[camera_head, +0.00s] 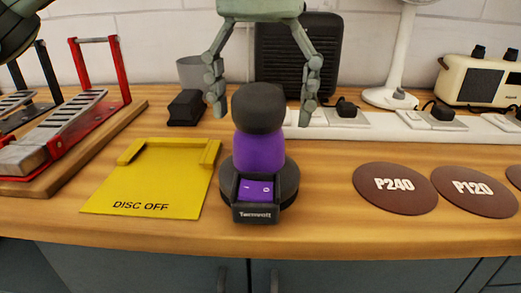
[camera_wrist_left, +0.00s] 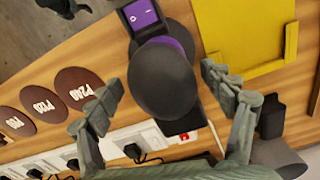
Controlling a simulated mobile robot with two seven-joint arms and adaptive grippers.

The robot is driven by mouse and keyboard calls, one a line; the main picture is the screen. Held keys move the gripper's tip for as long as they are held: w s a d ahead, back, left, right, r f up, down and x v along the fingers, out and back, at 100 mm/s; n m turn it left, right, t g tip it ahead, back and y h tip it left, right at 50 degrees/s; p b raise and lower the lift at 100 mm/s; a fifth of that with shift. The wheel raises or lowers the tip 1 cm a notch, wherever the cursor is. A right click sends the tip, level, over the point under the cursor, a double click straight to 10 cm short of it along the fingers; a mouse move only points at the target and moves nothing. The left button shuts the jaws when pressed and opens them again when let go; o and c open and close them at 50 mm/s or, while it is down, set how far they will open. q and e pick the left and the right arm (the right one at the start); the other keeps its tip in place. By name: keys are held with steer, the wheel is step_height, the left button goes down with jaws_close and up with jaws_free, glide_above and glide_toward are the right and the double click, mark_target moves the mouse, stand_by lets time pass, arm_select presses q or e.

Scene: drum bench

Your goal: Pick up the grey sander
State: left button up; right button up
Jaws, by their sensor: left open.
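A sander with a dark grey rounded top and a purple body (camera_head: 258,152) stands upright on the wooden bench, on a dark round base. My left gripper (camera_head: 260,108) is open and points down from above, with one finger on each side of the sander's top. In the left wrist view the fingers of this gripper (camera_wrist_left: 162,80) stand apart from the top with visible gaps.
A yellow "DISC OFF" plate (camera_head: 150,185) lies left of the sander. Brown discs marked P240 (camera_head: 395,198) and P120 (camera_head: 473,200) lie right. Behind are a white power strip (camera_head: 385,133), a dark panel (camera_head: 285,65) and a fan (camera_head: 392,92). A red-framed rack (camera_head: 122,75) stands left.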

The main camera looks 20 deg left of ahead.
mark_target(259, 136)
arm_select(q)
steer(key=f, duration=0.4)
steer(key=shift+w+a+f, duration=0.15)
steer(key=shift+a+f, duration=0.05)
steer(key=shift+f, duration=0.1)
jaws_close()
steer(key=shift+w+r, duration=0.1)
steer(key=shift+r, duration=0.05)
